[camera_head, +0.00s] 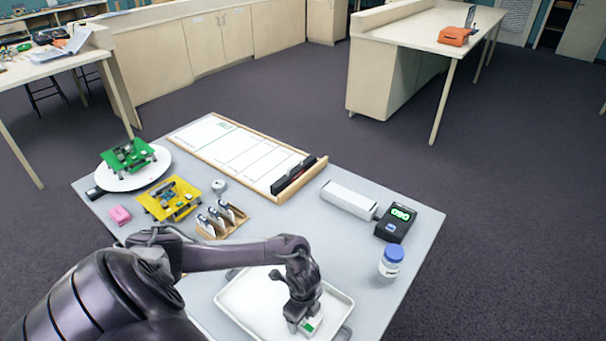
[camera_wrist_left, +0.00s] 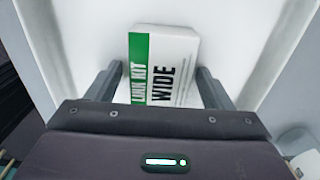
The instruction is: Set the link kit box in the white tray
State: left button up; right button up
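The link kit box (camera_wrist_left: 165,70) is white with a green strip and reads "LINK KIT WIDE". In the left wrist view it lies between the two fingers of my left gripper (camera_wrist_left: 160,78), which sit close along its sides. In the head view my left gripper (camera_head: 304,322) points down over the near right part of the white tray (camera_head: 243,301), with a small white and green part of the box (camera_head: 312,324) showing below it. Whether the box touches the tray floor is hidden. My right gripper is not in view.
A blue-capped jar (camera_head: 390,262) stands right of the tray, with a black display device (camera_head: 396,223) behind it. A wooden rack (camera_head: 222,222), yellow stand (camera_head: 169,199), pink block (camera_head: 119,215) and green board (camera_head: 128,156) are left.

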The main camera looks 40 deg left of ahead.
pick_arm(q)
jog(key=shift+r, duration=0.1)
notch_tip(320, 180, up, 12)
dwell(0.6)
dwell(0.5)
